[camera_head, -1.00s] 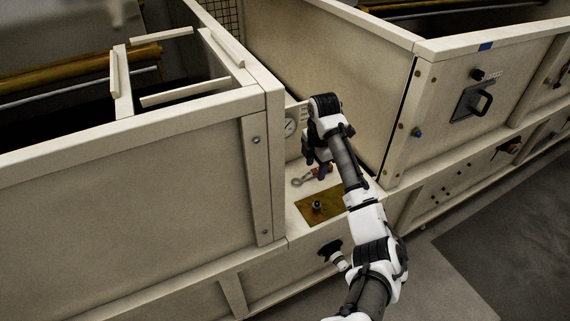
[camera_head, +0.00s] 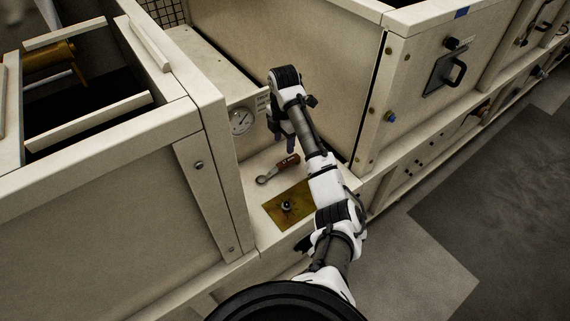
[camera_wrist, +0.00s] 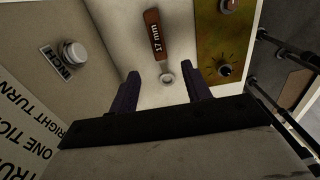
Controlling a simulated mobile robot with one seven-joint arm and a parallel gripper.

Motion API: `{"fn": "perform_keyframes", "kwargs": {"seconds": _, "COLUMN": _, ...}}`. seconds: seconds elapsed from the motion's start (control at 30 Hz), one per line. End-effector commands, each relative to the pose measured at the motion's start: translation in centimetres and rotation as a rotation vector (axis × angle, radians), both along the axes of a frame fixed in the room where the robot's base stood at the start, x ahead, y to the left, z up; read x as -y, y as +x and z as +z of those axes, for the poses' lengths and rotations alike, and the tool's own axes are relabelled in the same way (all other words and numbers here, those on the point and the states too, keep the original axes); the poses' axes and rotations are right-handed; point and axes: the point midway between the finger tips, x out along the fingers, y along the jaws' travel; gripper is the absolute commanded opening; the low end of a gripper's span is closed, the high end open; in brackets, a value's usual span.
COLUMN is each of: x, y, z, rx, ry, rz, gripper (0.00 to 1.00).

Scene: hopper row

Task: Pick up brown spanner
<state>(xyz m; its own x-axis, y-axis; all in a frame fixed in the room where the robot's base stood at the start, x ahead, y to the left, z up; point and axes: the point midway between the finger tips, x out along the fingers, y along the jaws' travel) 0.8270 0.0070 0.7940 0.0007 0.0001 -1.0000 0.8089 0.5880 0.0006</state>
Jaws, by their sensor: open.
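The brown spanner (camera_head: 278,169) lies on the pale ledge between two hoppers, its ring end toward the left in the head view. In the wrist view the spanner (camera_wrist: 156,38) has a brown handle marked "17 mm" at the top and its metal ring end nearer my gripper. My gripper (camera_wrist: 166,88) is open and empty, with the ring end showing between its two dark fingers. In the head view my gripper (camera_head: 284,145) is above the ledge, close to the spanner's handle end. Whether the fingers touch the ledge cannot be told.
A brass plate (camera_head: 290,205) with a dark knob lies in front of the spanner. A round gauge (camera_head: 241,121) is on the wall behind. Hopper walls rise close on the left (camera_head: 213,175) and right. In the wrist view a white button (camera_wrist: 72,50) stands at the left.

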Motion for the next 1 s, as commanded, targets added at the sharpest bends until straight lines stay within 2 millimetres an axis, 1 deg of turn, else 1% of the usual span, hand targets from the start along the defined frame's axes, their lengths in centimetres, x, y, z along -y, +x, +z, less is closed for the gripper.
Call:
{"fn": "perform_keyframes", "kwargs": {"seconds": 0.03, "x": -0.2, "y": -0.1, "z": -1.7, "rx": -0.003, "ry": 0.004, "rz": 0.0, "gripper": 0.48}}
{"fn": "perform_keyframes", "kwargs": {"seconds": 0.07, "x": -0.2, "y": -0.1, "z": -2.2, "rx": -0.002, "ry": 0.003, "rz": 0.001, "gripper": 0.48}}
{"fn": "perform_keyframes", "kwargs": {"seconds": 0.23, "x": 0.0, "y": 0.0, "z": -3.9, "rx": -0.002, "ry": 0.0, "rz": -0.001, "gripper": 0.48}}
{"fn": "perform_keyframes", "kwargs": {"seconds": 0.47, "x": -0.2, "y": -0.1, "z": -5.5, "rx": -0.003, "ry": -0.001, "rz": -0.001, "gripper": 0.48}}
{"fn": "perform_keyframes", "kwargs": {"seconds": 0.7, "x": -0.5, "y": -0.2, "z": -9.0, "rx": -0.002, "ry": 0.0, "rz": -0.001, "gripper": 0.48}}
{"fn": "perform_keyframes", "kwargs": {"seconds": 0.8, "x": -0.5, "y": -0.2, "z": -9.7, "rx": -0.001, "ry": -0.001, "rz": -0.001, "gripper": 0.48}}
{"fn": "perform_keyframes", "kwargs": {"seconds": 1.0, "x": -0.5, "y": -0.2, "z": -9.8, "rx": 0.0, "ry": 0.0, "rz": -0.001, "gripper": 0.48}}
